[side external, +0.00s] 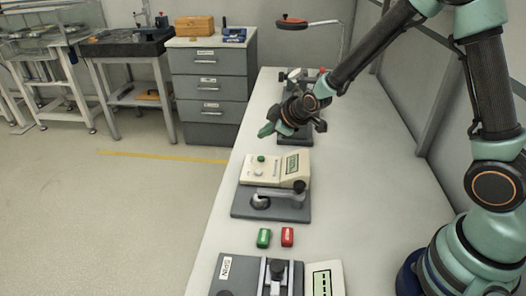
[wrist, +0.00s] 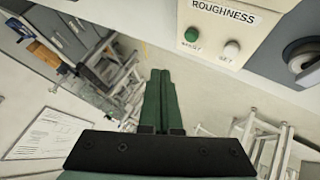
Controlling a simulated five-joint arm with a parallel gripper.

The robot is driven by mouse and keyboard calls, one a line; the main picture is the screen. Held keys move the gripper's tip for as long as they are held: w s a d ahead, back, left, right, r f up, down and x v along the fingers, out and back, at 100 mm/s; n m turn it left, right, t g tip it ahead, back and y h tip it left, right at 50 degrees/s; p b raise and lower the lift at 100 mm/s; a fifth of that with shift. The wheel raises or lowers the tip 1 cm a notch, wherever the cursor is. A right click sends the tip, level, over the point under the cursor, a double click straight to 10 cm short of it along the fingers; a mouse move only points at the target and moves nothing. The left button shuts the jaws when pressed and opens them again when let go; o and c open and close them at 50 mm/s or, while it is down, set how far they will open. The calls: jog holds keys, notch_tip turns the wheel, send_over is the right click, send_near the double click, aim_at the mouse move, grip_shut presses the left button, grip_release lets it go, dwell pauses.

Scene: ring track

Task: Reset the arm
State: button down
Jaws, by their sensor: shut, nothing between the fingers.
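My arm reaches over the bench from the right in the side external view. My gripper (side external: 267,130) is in the air above the bench's left edge, beyond the beige instrument (side external: 262,172). In the wrist view, the two green fingers of my gripper (wrist: 160,75) lie together, shut with nothing between them. A panel labelled ROUGHNESS (wrist: 228,35), with a green and a white button, shows at the upper right there, apart from the fingers.
On the bench (side external: 370,215), a green block (side external: 264,238) and a red block (side external: 287,236) lie between the beige instrument and a device labelled SPIN (side external: 235,275). Another device (side external: 295,135) stands behind my gripper. A grey drawer cabinet (side external: 210,90) stands at the back. The bench's right side is clear.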

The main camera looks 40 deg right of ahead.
dwell(0.4)
jog(key=s+d+r+m+g, duration=0.1)
jog(key=s+r+m, duration=0.3)
jog(key=s+r, duration=0.3)
jog(key=s+d+r+m+g, duration=0.1)
jog(key=s+r+m, duration=0.3)
jog(key=s, duration=1.2)
notch_tip(320, 180, up, 4)
jog(key=shift+d+f+m+g, duration=0.25)
jog(key=shift+d+m+g, duration=0.15)
jog(key=shift+g, duration=0.4)
